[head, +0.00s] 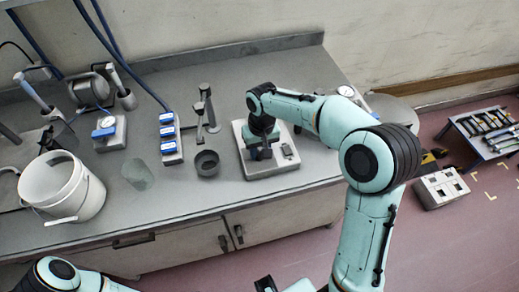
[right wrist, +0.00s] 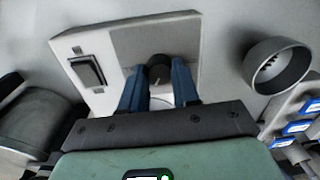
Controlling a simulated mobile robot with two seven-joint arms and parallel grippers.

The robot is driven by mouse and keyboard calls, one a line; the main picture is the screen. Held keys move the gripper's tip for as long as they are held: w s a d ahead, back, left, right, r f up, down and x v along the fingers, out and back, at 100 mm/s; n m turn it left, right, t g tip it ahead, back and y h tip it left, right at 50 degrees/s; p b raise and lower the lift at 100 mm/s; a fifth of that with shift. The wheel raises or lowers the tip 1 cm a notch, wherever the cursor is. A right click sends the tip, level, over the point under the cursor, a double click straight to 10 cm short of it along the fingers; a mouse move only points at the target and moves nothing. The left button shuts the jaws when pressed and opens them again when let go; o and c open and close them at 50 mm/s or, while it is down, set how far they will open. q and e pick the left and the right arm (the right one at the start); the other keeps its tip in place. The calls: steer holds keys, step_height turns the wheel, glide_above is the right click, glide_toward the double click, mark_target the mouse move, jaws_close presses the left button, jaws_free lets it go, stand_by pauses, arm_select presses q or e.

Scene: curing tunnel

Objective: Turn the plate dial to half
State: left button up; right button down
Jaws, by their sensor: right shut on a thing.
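The plate unit (head: 282,168) is a white slab with a grey top panel, standing on the grey bench; it also shows in the right wrist view (right wrist: 190,27). Its dial (right wrist: 158,71) is a small dark round knob on the grey panel. My right gripper (right wrist: 158,80) reaches down over the plate unit, its two blue fingers shut on the dial from both sides. In the head view the right gripper (head: 260,146) hides the dial. The dial's setting cannot be read. My left gripper is not in view; only part of the left arm shows at the lower left.
A dark rocker switch (right wrist: 87,71) sits beside the dial on the slab. A dark cup (head: 207,163) and a strip of blue-labelled blocks (head: 169,138) stand left of the plate unit. A white bucket (head: 62,187) is further left. The bench front between is clear.

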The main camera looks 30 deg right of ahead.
steer(key=c, duration=0.8)
jaws_free()
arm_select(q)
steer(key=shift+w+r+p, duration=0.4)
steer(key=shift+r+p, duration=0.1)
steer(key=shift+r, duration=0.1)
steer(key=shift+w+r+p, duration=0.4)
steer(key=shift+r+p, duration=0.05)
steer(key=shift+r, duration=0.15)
arm_select(e)
steer(key=r, duration=1.3)
steer(key=shift+d+r, duration=0.15)
steer(key=shift+d, duration=0.15)
